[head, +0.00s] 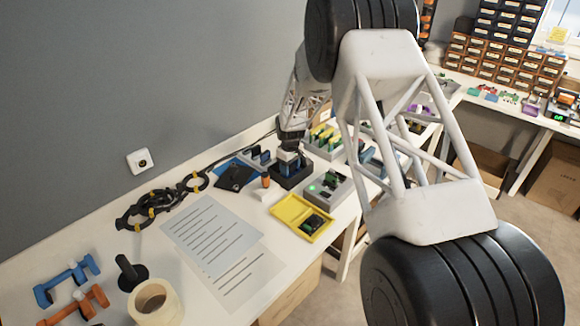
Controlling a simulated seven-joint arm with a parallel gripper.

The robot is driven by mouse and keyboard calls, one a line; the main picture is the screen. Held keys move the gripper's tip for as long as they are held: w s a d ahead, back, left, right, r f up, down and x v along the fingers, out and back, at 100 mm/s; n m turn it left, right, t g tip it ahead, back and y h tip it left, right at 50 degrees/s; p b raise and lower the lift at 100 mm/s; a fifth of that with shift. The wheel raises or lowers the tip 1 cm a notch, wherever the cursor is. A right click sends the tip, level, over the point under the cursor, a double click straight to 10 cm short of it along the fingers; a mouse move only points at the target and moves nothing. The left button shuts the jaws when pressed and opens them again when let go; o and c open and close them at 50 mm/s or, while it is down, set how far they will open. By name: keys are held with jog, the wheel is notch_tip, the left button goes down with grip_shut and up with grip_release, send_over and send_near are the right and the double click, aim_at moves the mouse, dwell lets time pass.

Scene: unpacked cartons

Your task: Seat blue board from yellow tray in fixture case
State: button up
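The yellow tray (284,213) lies on the white table and holds a small dark board (313,223) in its near right part. My gripper (289,149) points down, just above a dark open case (291,177), which may be the fixture case. A small blue piece (287,157) shows at the fingertips, at the case's top. I cannot tell whether it is the blue board, whether it is gripped or how deep it sits. The fingers are too small to read clearly.
A grey box with a green light (329,188) stands right of the dark case. A black pad (236,177), an orange-topped piece (266,181) and a black cable (150,205) lie to the left. Paper sheets (215,240) cover the table in front.

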jog(key=shift+o, duration=0.6)
jog(key=shift+r, duration=0.1)
jog(key=shift+r, duration=3.8)
